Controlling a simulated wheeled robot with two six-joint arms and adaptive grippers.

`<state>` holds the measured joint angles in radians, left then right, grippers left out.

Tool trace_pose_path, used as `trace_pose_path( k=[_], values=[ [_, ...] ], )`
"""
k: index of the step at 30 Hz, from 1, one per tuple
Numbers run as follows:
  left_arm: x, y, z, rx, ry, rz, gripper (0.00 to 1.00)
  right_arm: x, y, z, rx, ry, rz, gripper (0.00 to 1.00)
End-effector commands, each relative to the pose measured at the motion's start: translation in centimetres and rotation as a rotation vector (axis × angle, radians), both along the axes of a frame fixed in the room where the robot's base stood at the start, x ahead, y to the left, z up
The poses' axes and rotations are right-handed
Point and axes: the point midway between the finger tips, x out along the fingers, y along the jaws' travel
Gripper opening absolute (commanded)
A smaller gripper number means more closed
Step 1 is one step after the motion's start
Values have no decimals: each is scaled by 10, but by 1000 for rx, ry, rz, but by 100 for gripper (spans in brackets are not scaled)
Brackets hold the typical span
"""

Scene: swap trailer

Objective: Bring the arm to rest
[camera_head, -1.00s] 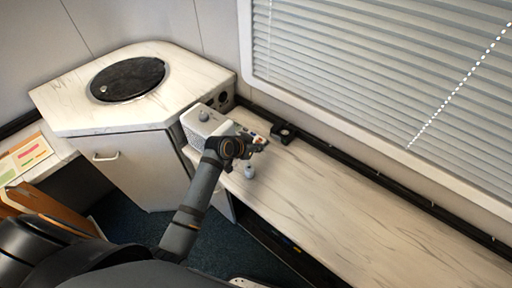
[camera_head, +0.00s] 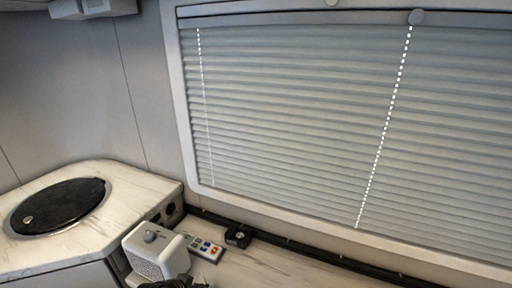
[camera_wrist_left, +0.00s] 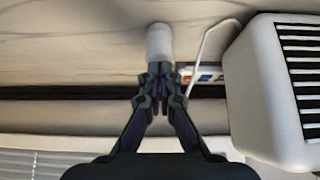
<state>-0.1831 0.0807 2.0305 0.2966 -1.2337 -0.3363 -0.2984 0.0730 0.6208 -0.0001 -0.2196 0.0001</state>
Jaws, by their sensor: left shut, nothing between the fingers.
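My left gripper (camera_wrist_left: 159,82) shows in the wrist view with its two fingertips together and nothing held. A small white cylinder (camera_wrist_left: 158,42) appears just beyond the fingertips; I cannot tell whether they touch it. In the head view only a dark piece of my left arm shows at the bottom edge, in front of the white box with a grille (camera_head: 155,252). That box is also large at the right of the wrist view (camera_wrist_left: 265,90). My right gripper is not in view.
A remote with coloured buttons (camera_head: 204,248) lies beside the box on the marbled counter (camera_head: 290,270). A small black holder (camera_head: 238,237) stands by the dark rail. A round black lid (camera_head: 60,205) is on the left cabinet top. Window blinds (camera_head: 300,110) fill the back.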

Motion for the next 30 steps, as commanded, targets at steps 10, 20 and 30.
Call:
trace_pose_path(
  k=[10,20,30],
  values=[
    [-124,40,5,125,229,208,0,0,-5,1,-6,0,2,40],
    [-162,62,-28,179,325,322,0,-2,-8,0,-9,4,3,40],
    [-161,74,-146,183,373,330,0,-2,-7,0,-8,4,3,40]
  ],
)
